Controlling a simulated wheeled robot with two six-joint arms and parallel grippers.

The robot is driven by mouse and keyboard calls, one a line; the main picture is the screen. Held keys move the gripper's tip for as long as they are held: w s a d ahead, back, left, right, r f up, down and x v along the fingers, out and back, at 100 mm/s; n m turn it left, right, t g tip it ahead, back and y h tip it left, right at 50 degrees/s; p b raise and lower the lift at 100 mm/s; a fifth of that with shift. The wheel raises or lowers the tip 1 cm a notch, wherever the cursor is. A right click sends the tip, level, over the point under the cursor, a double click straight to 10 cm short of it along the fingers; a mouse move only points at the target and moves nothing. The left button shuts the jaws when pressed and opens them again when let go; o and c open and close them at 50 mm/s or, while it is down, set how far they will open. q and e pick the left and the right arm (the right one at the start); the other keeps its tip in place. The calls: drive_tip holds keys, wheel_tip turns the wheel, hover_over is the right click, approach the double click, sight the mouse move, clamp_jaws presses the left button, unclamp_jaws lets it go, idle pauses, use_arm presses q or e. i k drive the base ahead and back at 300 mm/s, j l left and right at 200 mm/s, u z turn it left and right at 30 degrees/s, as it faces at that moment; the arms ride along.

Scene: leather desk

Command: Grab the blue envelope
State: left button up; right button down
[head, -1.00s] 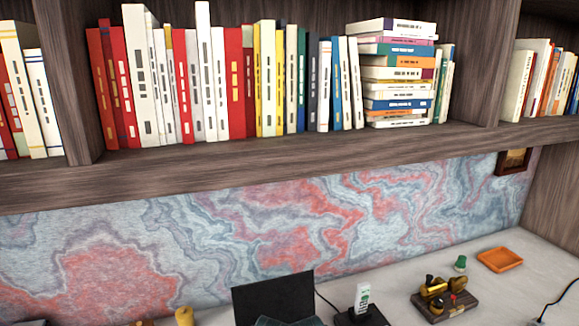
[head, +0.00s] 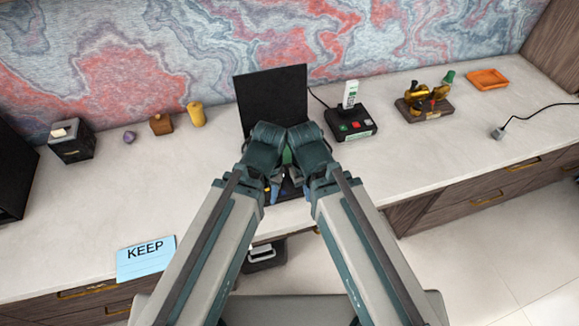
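A flat light-blue piece marked KEEP (head: 146,259) lies at the front edge of the desk, at lower left in the head view. I cannot tell whether it is an envelope or a label; no other blue envelope is clearly visible. My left gripper (head: 272,190) and my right gripper (head: 296,178) are close together in front of the black screen, well right of the blue piece. My wrists partly hide the fingers, so their opening cannot be told.
A black upright screen (head: 272,97) stands behind my grippers. A black box with buttons (head: 351,124), a brass device (head: 425,101) and an orange tray (head: 488,79) stand to the right. A dark box (head: 72,141) stands at left. The desk (head: 75,215) around the blue piece is mostly clear.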

sight(144, 259)
drive_tip(key=k+l, duration=0.1)
drive_tip(key=k, duration=0.15)
drive_tip(key=u, duration=1.7)
